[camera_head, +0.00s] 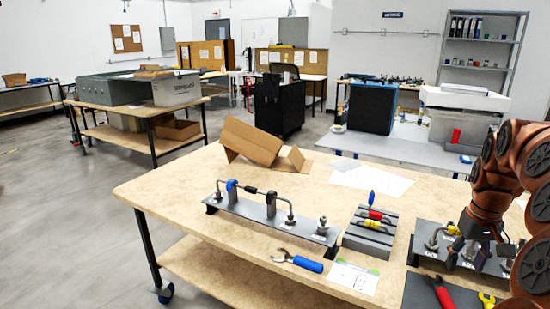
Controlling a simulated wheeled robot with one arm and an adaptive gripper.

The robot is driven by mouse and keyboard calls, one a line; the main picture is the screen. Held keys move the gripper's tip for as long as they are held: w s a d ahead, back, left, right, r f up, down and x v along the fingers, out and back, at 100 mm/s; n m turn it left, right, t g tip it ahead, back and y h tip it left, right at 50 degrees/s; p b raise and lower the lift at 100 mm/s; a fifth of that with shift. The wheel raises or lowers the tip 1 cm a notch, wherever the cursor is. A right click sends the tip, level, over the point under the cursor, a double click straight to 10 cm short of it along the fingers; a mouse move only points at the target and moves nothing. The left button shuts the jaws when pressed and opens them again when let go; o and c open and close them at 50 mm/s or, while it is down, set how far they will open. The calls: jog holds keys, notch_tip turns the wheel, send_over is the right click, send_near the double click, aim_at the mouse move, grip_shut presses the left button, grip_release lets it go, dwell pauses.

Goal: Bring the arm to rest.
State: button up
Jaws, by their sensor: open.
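My copper-coloured arm comes in from the right edge. Its wrist points down at the right end of the workbench (160,192). My gripper (466,258) is dark and small in the picture, low over or in front of a grey fixture (428,241) with metal fittings. It looks open, with nothing visible held between the fingers. I cannot tell whether it touches the fixture. My arm hides part of the fixture and the bench's right side.
An open cardboard box (250,142) stands behind. The bench's left part is clear.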

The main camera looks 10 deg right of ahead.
jog(key=s+a+r+n+p, duration=0.1)
jog(key=s+a+r+p, duration=0.2)
jog(key=a, duration=0.8)
jog(key=s+a+r+n+p, duration=0.2)
jog(key=s+a+r+p, duration=0.1)
jog(key=a, duration=0.8)
jog(key=s+a+g+p, duration=0.1)
jog(key=s+a+p, duration=0.1)
jog(key=s+a, duration=0.3)
jog(key=s+a+p, duration=0.3)
jog(key=s+a, duration=0.2)
jog(key=s, duration=0.6)
jog(key=shift+f+g, duration=0.4)
jog(key=shift+c, duration=1.4)
jog(key=shift+d, duration=0.1)
